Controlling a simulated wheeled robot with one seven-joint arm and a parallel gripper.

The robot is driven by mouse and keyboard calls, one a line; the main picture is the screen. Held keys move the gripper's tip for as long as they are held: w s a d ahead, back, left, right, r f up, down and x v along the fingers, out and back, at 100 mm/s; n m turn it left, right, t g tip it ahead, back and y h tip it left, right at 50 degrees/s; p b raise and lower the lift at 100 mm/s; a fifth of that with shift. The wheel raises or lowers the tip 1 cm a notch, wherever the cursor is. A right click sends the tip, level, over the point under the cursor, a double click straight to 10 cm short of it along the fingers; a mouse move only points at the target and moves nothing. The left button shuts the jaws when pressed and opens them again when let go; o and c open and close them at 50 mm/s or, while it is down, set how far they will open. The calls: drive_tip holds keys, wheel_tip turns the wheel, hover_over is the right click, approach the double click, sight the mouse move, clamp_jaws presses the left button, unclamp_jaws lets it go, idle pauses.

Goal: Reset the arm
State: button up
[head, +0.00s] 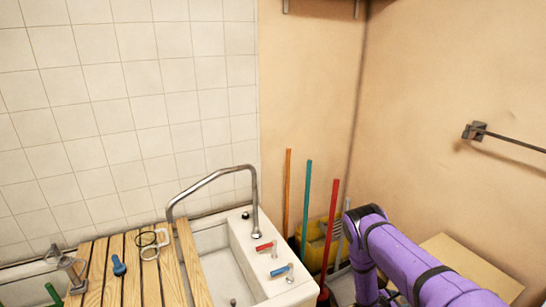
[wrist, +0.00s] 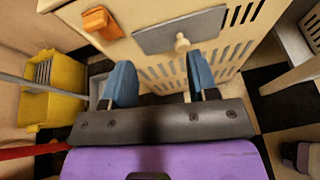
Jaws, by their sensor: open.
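My gripper (wrist: 160,82) shows in the wrist view with its two blue fingers spread apart and nothing between them. It is open. Beyond the fingers is a cream cabinet (wrist: 225,55) with slots, a grey panel and a pale knob (wrist: 182,42). In the head view my purple arm reaches in from the lower right. My gripper is out of sight there.
A white basin (head: 215,262) with a curved metal tap (head: 254,200) stands left of my arm. Its wooden slats (head: 125,275) hold small items. Several poles, including a red one (head: 331,230), lean in the corner by a yellow bucket (wrist: 55,85). A wall rail (head: 510,140) is at right.

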drive_tip(key=w+a+r+m+g, duration=0.15)
drive_tip(key=w+r+m, duration=0.25)
drive_tip(key=r, duration=0.9)
drive_tip(key=w+r+m+g, duration=0.2)
drive_tip(key=w+r+m, duration=0.1)
drive_tip(key=r, duration=0.9)
drive_tip(key=s+a+r+m+g+y, duration=0.1)
drive_tip(key=s+a+r+m+y, duration=0.15)
drive_tip(key=r, duration=0.95)
drive_tip(key=s+a+r+m+g+y, duration=0.15)
drive_tip(key=r+m, duration=0.25)
drive_tip(key=r, duration=0.8)
drive_tip(key=s+a+r+m+t+y, duration=0.15)
drive_tip(key=s+a+r, duration=0.25)
drive_tip(key=s+r, duration=0.45)
drive_tip(key=s+a+r+m+t+y, duration=0.15)
drive_tip(key=s+a+r+m, duration=0.35)
drive_tip(key=r, duration=0.6)
drive_tip(key=s+a+r+t+y, duration=0.1)
drive_tip(key=s+a+r+y, duration=0.1)
drive_tip(key=s, duration=0.5)
drive_tip(key=s+a+r+t+y, duration=0.1)
drive_tip(key=s+a+r+y, duration=0.1)
drive_tip(key=s+a, duration=0.2)
drive_tip(key=s+a+r+t+y, duration=0.2)
drive_tip(key=s+a, duration=0.1)
drive_tip(key=s, duration=0.7)
drive_tip(key=shift+s+r+m, duration=0.4)
